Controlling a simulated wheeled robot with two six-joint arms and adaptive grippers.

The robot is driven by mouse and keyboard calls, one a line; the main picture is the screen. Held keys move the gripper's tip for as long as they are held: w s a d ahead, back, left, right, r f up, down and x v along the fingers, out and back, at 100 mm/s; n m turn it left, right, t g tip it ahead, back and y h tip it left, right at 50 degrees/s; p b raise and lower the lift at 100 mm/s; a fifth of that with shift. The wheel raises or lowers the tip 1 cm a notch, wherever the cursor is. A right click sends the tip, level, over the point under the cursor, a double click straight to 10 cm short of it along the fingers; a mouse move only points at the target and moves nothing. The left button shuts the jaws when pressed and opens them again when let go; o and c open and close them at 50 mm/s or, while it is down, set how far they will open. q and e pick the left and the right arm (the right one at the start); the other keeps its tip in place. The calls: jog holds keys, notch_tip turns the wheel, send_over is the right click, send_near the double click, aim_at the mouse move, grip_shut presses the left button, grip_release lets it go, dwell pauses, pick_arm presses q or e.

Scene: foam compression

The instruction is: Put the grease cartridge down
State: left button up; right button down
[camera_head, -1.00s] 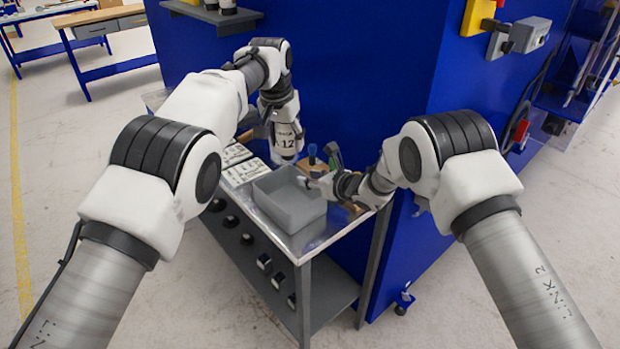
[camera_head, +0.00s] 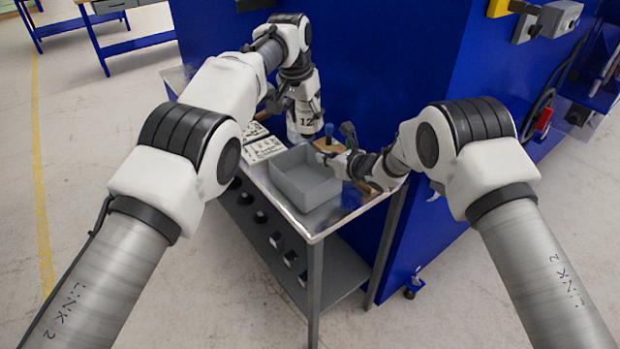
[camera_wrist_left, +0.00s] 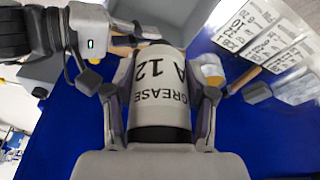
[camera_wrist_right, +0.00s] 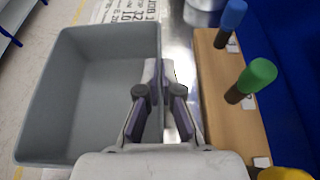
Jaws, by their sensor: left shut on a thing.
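The grease cartridge (camera_wrist_left: 158,90) is a white cylinder with dark ends and black lettering, "GREASE A 12". In the left wrist view my left gripper (camera_wrist_left: 160,104) is shut on it, one finger on each side. In the head view my left gripper (camera_head: 302,122) is behind the grey bin, over the far part of the metal-topped table (camera_head: 314,231). I cannot tell whether the cartridge touches the table. My right gripper (camera_head: 326,160) is at the bin's right rim. In the right wrist view its fingers (camera_wrist_right: 160,72) come together with nothing seen between them.
The grey bin (camera_wrist_right: 88,90) is open and looks empty. A wooden rack (camera_wrist_right: 228,95) with a blue-capped (camera_wrist_right: 233,14) and a green-capped (camera_wrist_right: 258,75) item stands right of it. Printed label sheets (camera_head: 262,148) lie at left. A blue wall (camera_head: 400,60) closes off the back.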

aim_at(303, 132)
pick_arm(q)
jog(key=f+m, duration=0.3)
jog(key=f, duration=0.1)
jog(key=shift+s+a+g+h, duration=0.25)
jog(key=shift+s+g+h, duration=0.05)
jog(key=shift+m, duration=0.3)
jog(key=a+f, duration=0.1)
jog(key=f, duration=0.3)
jog(key=s+a+f, duration=0.1)
jog(key=f, duration=0.6)
jog(key=shift+s+a+f, duration=0.35)
jog(key=shift+s+a, duration=0.05)
jog(key=o, duration=1.5)
jog(key=shift+r, duration=0.1)
jog(key=v, duration=1.2)
jog(key=shift+a, duration=0.15)
